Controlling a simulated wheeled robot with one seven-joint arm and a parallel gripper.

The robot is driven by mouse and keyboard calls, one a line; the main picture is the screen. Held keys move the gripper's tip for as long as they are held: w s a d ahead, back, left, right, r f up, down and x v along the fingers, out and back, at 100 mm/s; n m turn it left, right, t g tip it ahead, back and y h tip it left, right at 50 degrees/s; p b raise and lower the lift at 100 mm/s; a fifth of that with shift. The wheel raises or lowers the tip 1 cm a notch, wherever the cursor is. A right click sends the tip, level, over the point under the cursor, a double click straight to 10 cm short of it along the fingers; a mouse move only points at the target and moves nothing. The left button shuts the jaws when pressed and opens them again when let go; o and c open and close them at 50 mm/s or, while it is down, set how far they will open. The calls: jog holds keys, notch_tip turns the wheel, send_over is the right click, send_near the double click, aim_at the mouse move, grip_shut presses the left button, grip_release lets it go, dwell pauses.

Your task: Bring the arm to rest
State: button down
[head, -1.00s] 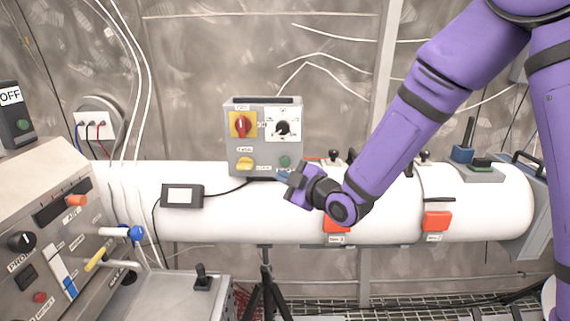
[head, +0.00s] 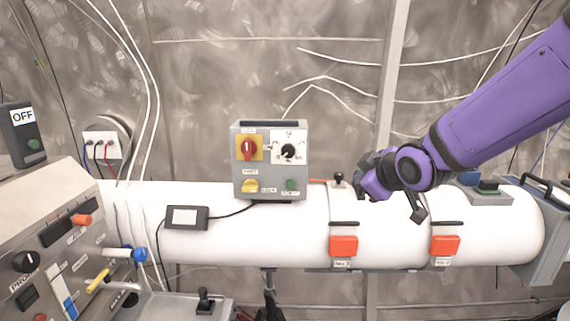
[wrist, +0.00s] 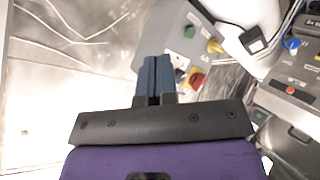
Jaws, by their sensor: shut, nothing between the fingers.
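My purple arm (head: 500,95) reaches in from the right in the head view, in front of the white horizontal tube. Its wrist end is bent over the tube, to the right of the grey control box (head: 270,190). In the wrist view my gripper (wrist: 153,62) has its two dark blue fingers together, with nothing between them. In the head view the fingertips are hard to make out. The gripper appears apart from the control box, whose red, yellow and green controls show beyond the fingers in the wrist view.
The white tube (head: 240,225) carries two orange-red latches (head: 343,246) and a small black display (head: 187,217). A sloped control panel (head: 60,250) with levers stands at the left. An OFF switch box (head: 23,135) is above it. The wall above the tube is clear apart from cables.

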jog(key=s+d+r+m+g+h, duration=0.1)
jog(key=s+d+m, duration=0.4)
jog(key=s, duration=0.8)
jog(key=s+d+r+m+g+h, duration=0.2)
jog(key=s+d+m+g, duration=0.3)
jog(key=s, duration=0.8)
jog(key=d+r+m, duration=0.1)
jog(key=d, duration=0.2)
jog(key=shift+d+r+h, duration=0.3)
jog(key=shift+d+r, duration=0.05)
jog(key=shift+r, duration=0.05)
jog(key=shift+s, duration=0.1)
